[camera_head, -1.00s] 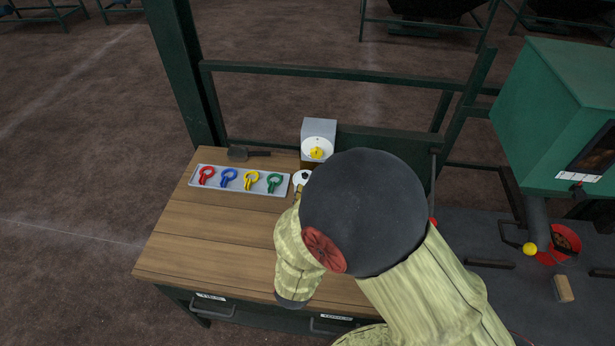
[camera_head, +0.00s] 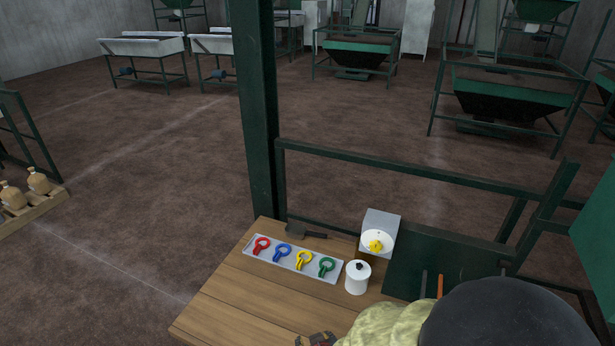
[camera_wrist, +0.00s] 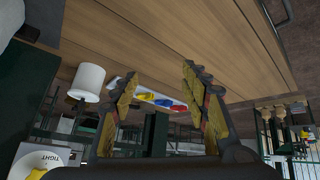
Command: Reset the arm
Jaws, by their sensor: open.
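My arm, in a pale yellow-green sleeve, fills the bottom right of the head view. My gripper (camera_wrist: 160,72) shows in the wrist view with its two yellow-padded fingers spread wide and nothing between them. In the head view, only a small dark part near the bottom edge may belong to it. The wrist view looks tilted over, with the wooden bench top (camera_head: 265,300) filling its upper part. No object touches the fingers.
A grey tray (camera_head: 250,250) holds red, blue, yellow and green rings. A white canister (camera_head: 357,281) stands beside it, before a grey box with a yellow knob (camera_head: 376,245). A dark scraper (camera_head: 305,232) lies behind the tray. A green post (camera_head: 258,110) and rails border the bench.

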